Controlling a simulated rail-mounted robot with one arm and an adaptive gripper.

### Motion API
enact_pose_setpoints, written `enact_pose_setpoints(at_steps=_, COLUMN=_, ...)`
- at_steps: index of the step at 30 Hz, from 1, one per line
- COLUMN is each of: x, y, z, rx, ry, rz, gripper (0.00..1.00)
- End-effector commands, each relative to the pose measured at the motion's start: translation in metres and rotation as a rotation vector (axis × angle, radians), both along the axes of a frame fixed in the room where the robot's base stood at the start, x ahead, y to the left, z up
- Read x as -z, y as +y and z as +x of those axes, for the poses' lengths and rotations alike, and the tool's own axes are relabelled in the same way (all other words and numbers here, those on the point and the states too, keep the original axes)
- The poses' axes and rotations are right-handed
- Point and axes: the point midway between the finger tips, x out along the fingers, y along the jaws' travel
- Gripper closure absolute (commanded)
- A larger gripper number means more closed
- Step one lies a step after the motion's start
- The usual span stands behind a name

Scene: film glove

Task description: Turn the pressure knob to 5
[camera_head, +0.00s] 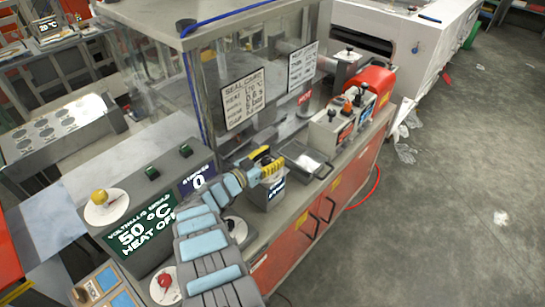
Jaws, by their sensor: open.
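My gripper (265,163), with yellow and black fingers, is open above a small grey box (264,197) with a dark label. I cannot read that label, and no knob clearly marked as pressure can be made out. A yellow knob (100,197) on a white dial sits on the dark control panel at left. A red knob (165,280) on a white dial is near the bottom. A dark knob on a pale dial (238,229) is partly hidden behind my blue-padded arm. The gripper is apart from these knobs. Whether it touches the grey box cannot be told.
The panel display (146,225) reads 50 °C, heat off; a blue display (197,180) reads 0. A metal tray (304,160) lies right of my gripper. Beyond are control boxes (331,129) with knobs and a clear-walled machine with signs (243,98). Open floor (450,190) lies right.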

Motion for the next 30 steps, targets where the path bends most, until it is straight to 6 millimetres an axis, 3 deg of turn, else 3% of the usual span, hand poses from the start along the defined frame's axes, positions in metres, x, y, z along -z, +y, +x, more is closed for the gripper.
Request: enact_pose_setpoints(at_steps=30, x=-0.083, y=0.0, z=-0.001, rx=0.001, ry=0.002, rz=-0.003, gripper=0.49)
